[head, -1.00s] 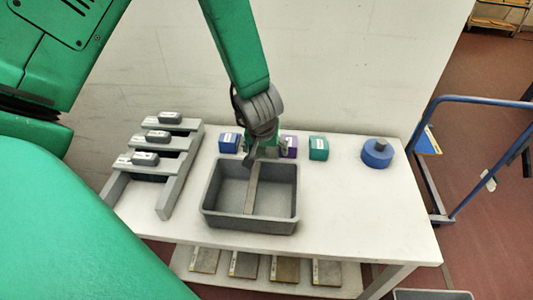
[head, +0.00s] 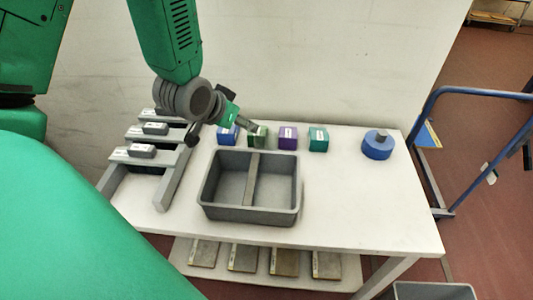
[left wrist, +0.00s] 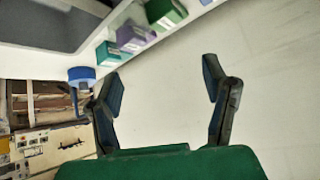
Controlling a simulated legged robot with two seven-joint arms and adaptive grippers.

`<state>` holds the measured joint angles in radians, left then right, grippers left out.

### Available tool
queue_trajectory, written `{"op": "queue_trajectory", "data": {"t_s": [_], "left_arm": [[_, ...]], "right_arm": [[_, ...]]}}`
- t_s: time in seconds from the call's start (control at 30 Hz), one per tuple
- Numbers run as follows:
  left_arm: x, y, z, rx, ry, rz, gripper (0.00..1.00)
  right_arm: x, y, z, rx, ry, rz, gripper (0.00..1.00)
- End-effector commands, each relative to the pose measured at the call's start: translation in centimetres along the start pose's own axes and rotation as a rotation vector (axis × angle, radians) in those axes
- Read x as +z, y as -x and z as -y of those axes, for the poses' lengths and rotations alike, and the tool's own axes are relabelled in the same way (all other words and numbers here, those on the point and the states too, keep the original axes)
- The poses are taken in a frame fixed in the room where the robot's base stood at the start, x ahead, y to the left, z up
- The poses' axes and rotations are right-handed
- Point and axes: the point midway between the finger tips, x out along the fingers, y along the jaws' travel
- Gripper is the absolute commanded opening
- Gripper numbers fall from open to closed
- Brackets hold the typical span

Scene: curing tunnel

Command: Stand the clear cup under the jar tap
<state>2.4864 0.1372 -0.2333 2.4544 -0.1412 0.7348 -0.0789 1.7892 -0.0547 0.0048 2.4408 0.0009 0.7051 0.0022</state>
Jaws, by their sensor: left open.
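No clear cup and no jar with a tap can be made out in either view. My left gripper (head: 245,124) is above the back left of the white table, close to a green box (head: 258,136) and a blue box (head: 228,135). In the left wrist view my left gripper (left wrist: 160,80) is open, with its fingers apart and nothing between them but the pale wall behind. The green box (left wrist: 165,12) shows at the top of that view, outside the fingers. My right gripper is not in view.
A grey divided bin (head: 251,215) stands mid-table (head: 370,215). A grey rack (head: 168,190) with small grey blocks is left. Purple (head: 287,138) and teal (head: 318,139) boxes and a blue cylinder (head: 378,146) stand behind. A blue trolley (head: 480,97) is right. The table's right front is clear.

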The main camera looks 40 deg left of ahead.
Motion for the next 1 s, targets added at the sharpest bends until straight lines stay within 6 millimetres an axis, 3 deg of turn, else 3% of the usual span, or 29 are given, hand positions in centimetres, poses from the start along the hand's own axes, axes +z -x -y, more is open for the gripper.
{"op": "queue_trajectory", "data": {"t_s": [0.2, 0.33, 0.57, 0.8, 1.0], "left_arm": [[1.1, 1.4, -1.8, 0.148, -0.045, -0.043, 0.68], [1.3, 1.2, -2.3, 0.177, -0.051, -0.050, 0.68], [1.4, -1.9, -2.9, 0.178, -0.053, -0.052, 0.68], [1.0, -5.8, -3.5, 0.177, -0.053, -0.047, 0.68], [1.0, -7.0, -3.7, 0.177, -0.052, -0.048, 0.68]], "right_arm": [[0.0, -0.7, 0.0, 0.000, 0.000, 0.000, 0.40], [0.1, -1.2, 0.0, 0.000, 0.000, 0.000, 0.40], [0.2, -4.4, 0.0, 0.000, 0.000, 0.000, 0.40], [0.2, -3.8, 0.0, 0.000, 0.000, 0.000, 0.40], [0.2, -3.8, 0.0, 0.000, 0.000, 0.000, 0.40]]}}
